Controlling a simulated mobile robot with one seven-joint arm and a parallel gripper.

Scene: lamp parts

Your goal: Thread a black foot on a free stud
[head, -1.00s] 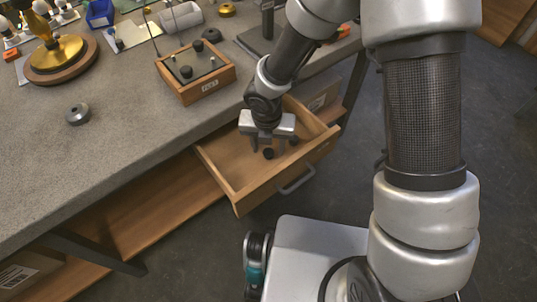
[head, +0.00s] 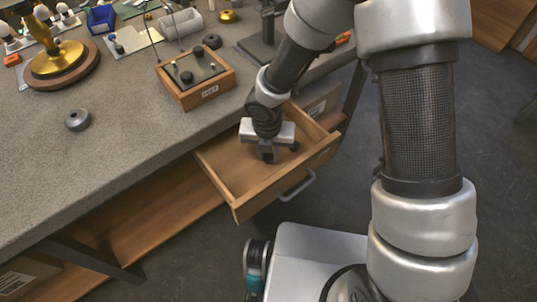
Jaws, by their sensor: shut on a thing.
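My gripper (head: 267,158) points down inside the open wooden drawer (head: 228,180). It is shut on a small dark thing, apparently a black foot, which its fingers mostly hide. Another black foot (head: 294,146) lies in the drawer just right of the fingers. On the bench, a wooden box (head: 205,94) with a label on its front holds a dark plate (head: 205,70). Black feet sit on the plate, one near the front (head: 186,77) and one farther back (head: 197,52). Small pale studs (head: 213,65) show on the plate, too small to make out well.
A grey round part (head: 77,119) lies alone on the bench at left. A brass lamp base (head: 62,62) stands behind it. The front of the bench is mostly clear.

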